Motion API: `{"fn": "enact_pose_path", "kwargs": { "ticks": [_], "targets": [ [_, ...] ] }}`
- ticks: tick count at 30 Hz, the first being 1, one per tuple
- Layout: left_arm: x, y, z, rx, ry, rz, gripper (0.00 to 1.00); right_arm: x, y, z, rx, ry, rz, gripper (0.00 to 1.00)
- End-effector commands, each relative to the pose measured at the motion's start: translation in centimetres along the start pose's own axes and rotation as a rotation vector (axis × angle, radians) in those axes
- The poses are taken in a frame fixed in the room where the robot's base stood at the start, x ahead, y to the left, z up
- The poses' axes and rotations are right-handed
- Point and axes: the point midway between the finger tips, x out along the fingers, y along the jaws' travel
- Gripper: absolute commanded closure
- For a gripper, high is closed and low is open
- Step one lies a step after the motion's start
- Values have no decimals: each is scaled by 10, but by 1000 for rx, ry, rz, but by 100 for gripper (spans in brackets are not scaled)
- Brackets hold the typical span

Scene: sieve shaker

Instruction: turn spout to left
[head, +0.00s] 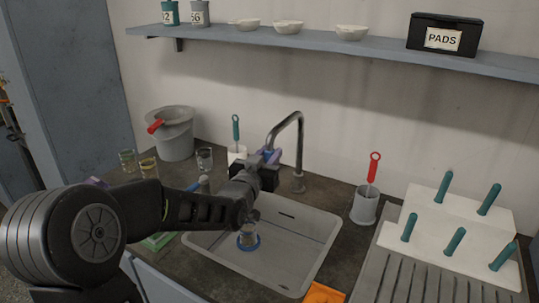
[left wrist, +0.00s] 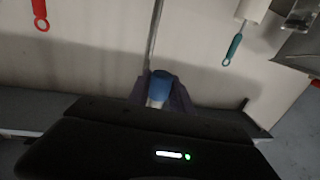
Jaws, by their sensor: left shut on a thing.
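The tap's grey spout (head: 301,140) rises behind the sink (head: 305,250) and bends over toward the left and front. My left gripper (head: 268,156) is shut on the spout's lower outlet end. In the left wrist view, a blue and whitish spout end (left wrist: 160,88) sits between the two fingers, with the thin grey pipe (left wrist: 154,35) behind it. The gripper and wrist hide part of the outlet in the head view. My right gripper is in neither view.
A clear cup with a blue ring (head: 248,240) stands in the sink. A grey holder with a red-handled tool (head: 364,205) and a white rack with teal handles (head: 455,215) are at right. A grey bucket (head: 174,138) and glasses (head: 204,159) stand at left. A shelf (head: 330,43) runs above.

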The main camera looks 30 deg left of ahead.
Motion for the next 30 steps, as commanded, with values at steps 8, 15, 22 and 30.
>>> {"fn": "enact_pose_path", "kwargs": {
  "ticks": [8,15,22,30],
  "targets": [
    [0,0,0,0,0,0,100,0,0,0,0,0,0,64],
    [0,0,0,-1,0,0,100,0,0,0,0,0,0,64],
    [0,0,0,-1,0,0,100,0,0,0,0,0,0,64],
    [2,-11,3,0,1,-3,100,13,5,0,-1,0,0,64]
  ]
}}
